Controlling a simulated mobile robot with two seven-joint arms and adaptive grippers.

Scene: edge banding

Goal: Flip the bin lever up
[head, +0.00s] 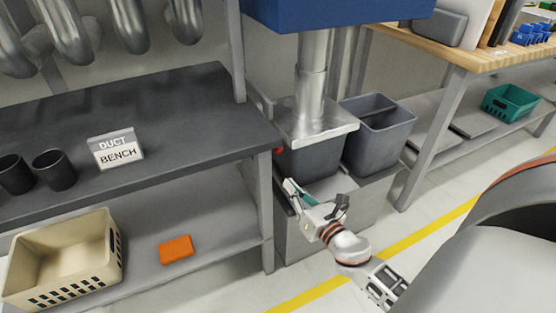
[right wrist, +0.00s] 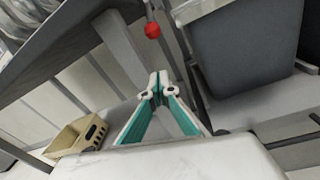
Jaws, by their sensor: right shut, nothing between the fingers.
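The bin lever shows as a red ball knob (head: 279,149) between the bench and the grey bin (head: 318,161) under the metal duct hood. In the right wrist view the red knob (right wrist: 152,30) is on a short pale rod, and the grey bin (right wrist: 245,50) is to its right. My right gripper (head: 288,184) is in front of the bin, below the knob in the head view. Its teal-padded fingers (right wrist: 158,82) meet at the tips, empty and apart from the knob. My left gripper is out of view.
A second grey bin (head: 378,135) stands to the right on the same grey base. The dark duct bench (head: 190,115) and its leg are close on the left. Its lower shelf holds a beige crate (head: 65,262) and an orange box (head: 176,249). The floor in front is clear.

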